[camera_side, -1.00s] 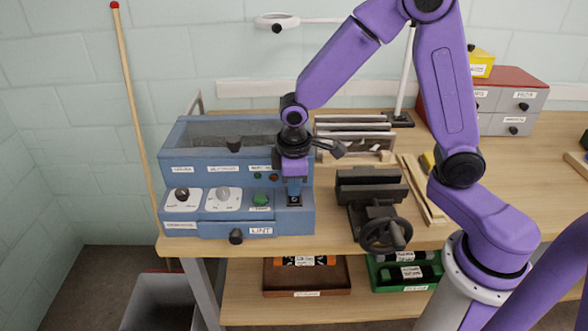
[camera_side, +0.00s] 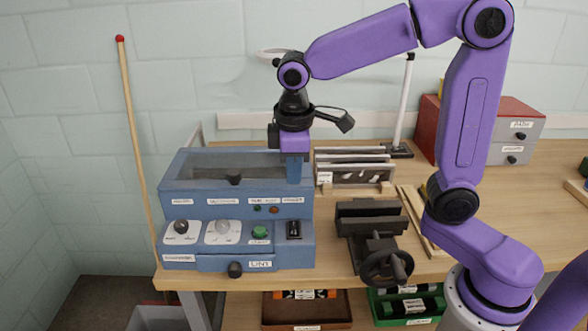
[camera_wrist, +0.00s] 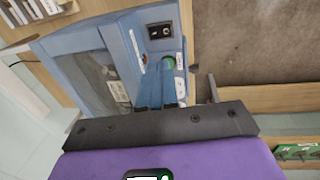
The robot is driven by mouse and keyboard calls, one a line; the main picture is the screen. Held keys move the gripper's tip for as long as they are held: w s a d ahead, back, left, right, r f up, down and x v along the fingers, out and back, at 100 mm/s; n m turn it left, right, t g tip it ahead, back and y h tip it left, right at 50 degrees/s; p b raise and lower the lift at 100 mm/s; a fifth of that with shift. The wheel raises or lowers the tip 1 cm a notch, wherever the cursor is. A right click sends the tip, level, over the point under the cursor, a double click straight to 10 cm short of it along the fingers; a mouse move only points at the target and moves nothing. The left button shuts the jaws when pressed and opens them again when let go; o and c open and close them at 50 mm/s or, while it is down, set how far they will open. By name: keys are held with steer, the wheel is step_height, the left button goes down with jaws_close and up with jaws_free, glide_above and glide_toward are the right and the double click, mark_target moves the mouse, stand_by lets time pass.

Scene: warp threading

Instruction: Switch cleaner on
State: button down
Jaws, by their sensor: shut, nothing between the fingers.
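The cleaner is a blue box (camera_side: 183,247) with a windowed lid, which is down, at the left of the bench. Its front has two dial knobs, a green button (camera_side: 260,232) and a black rocker switch (camera_side: 294,229) at the right end. The switch shows in the wrist view (camera_wrist: 160,30), with the green button (camera_wrist: 169,62) beside it. Which way the rocker is tipped is too small to tell. My gripper (camera_side: 294,181) is shut and empty, pointing down above the switch and apart from it. Its blue fingers also show in the wrist view (camera_wrist: 160,88).
A black vise (camera_side: 372,220) with a handwheel stands right of the cleaner. Behind it is a rack of plates (camera_side: 352,168). A drawer cabinet (camera_side: 509,134) stands at the back right. A lamp pole (camera_side: 403,105) rises behind. The bench's right part is mostly clear.

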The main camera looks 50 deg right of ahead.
mark_target(294, 223)
stand_by(0.3)
steer(key=shift+w+d, duration=0.45)
steer(key=shift+d, duration=0.05)
steer(key=f, duration=0.4)
steer(key=w+d+f, duration=0.1)
steer(key=f, duration=0.9)
steer(key=shift+w+d, duration=0.2)
